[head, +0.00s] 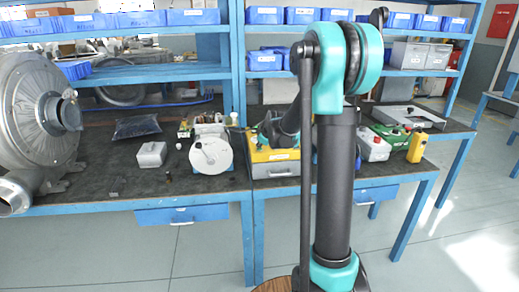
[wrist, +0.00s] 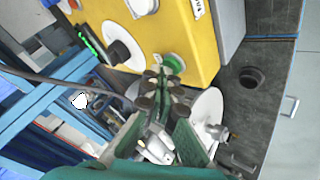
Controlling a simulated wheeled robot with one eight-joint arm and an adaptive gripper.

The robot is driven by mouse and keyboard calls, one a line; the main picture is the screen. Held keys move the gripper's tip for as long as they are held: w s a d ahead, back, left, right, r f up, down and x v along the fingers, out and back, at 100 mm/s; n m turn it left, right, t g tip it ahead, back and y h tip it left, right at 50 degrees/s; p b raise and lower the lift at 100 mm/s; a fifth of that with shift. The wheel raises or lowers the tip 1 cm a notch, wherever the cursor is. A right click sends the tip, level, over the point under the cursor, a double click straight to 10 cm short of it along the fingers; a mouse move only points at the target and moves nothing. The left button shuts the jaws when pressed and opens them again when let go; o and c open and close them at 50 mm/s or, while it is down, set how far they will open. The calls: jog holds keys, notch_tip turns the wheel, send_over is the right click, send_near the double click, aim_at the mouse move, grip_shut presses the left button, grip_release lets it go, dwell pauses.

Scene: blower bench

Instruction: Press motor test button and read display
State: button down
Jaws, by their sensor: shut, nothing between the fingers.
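A yellow test box (head: 262,156) stands on the bench in the head view, partly hidden behind my arm. In the wrist view its yellow face (wrist: 205,25) fills the top middle. A green round button (wrist: 174,62) sticks out near its lower edge. A black knob (wrist: 119,52) on a white disc sits to its left. A narrow display (wrist: 90,43) with lit green marks is seen edge-on, and its reading is not legible. My gripper (wrist: 159,84) is shut and empty, its fingertips close below the button; I cannot tell whether they touch.
A white round reel (head: 211,155) and a grey box (head: 151,155) stand left of the yellow box. A large grey blower (head: 38,110) is at far left. A yellow handheld controller (head: 417,147) stands at right. A dark cable (wrist: 60,82) crosses the wrist view.

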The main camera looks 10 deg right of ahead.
aim_at(260, 149)
dwell(0.5)
jog(key=shift+r, duration=0.75)
jog(key=shift+r, duration=0.1)
jog(key=shift+r, duration=2.4)
jog(key=shift+s, duration=0.1)
jog(key=s+d+f+m+g, duration=0.1)
jog(key=s+f+m, duration=0.2)
jog(key=s, duration=1)
jog(key=s+d+f+m+g+h, duration=0.1)
jog(key=s+f+m, duration=0.3)
jog(key=s+f, duration=0.4)
jog(key=s+d+f+m+g+h, duration=0.1)
jog(key=s+f+m, duration=0.3)
jog(key=s, duration=1.5)
notch_tip(260, 149, down, 2)
jog(key=shift+s+d+g, duration=0.35)
jog(key=shift+d+g, duration=0.15)
jog(key=shift+g, duration=0.4)
jog(key=c, duration=2.3)
grip_release()
